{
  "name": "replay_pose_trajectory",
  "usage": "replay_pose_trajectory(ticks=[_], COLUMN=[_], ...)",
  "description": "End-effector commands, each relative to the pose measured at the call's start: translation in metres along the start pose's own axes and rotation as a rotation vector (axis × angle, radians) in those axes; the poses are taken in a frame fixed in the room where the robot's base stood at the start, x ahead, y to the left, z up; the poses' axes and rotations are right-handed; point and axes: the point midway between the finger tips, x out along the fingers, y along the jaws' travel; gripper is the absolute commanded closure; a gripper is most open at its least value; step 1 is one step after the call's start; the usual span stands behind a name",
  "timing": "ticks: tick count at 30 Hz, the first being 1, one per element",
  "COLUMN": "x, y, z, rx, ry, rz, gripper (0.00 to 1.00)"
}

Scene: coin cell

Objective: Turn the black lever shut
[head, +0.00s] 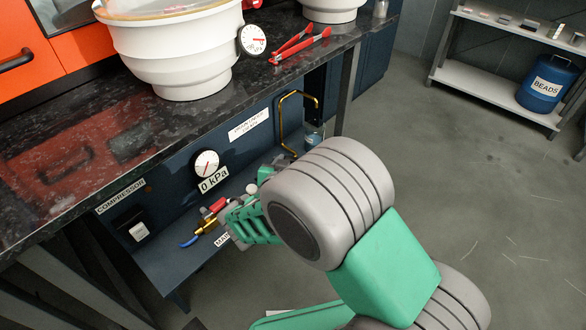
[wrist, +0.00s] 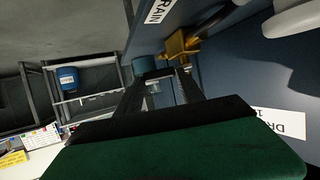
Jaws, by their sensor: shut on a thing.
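In the wrist view, the two dark fingers of my gripper (wrist: 163,78) reach up to a brass valve (wrist: 180,46) on the blue panel. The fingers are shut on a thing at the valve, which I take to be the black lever. The lever itself is hidden or too dark to tell from the fingers, so its angle cannot be read. In the head view, my forearm covers the fingertips and the drain valve.
In the head view, a brass fitting with red and blue handles (head: 207,222) sits left of my gripper. The gauge (head: 206,163) is above a 0 kPa label. A counter (head: 200,105) overhangs the panel.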

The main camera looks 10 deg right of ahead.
Motion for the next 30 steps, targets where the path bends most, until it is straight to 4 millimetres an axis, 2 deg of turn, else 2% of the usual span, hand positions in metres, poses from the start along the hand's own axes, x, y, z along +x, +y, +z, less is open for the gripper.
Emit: replay_pose_trajectory(ticks=[1, 15, 30], x=[0.001, -0.009, -0.01], y=[-0.006, -0.012, -0.012], z=[0.009, 0.009, 0.008], rx=[0.018, 0.123, 0.137], ry=[-0.002, -0.008, -0.008], rz=[0.026, 0.292, 0.336], gripper=[0.95, 0.95, 0.95])
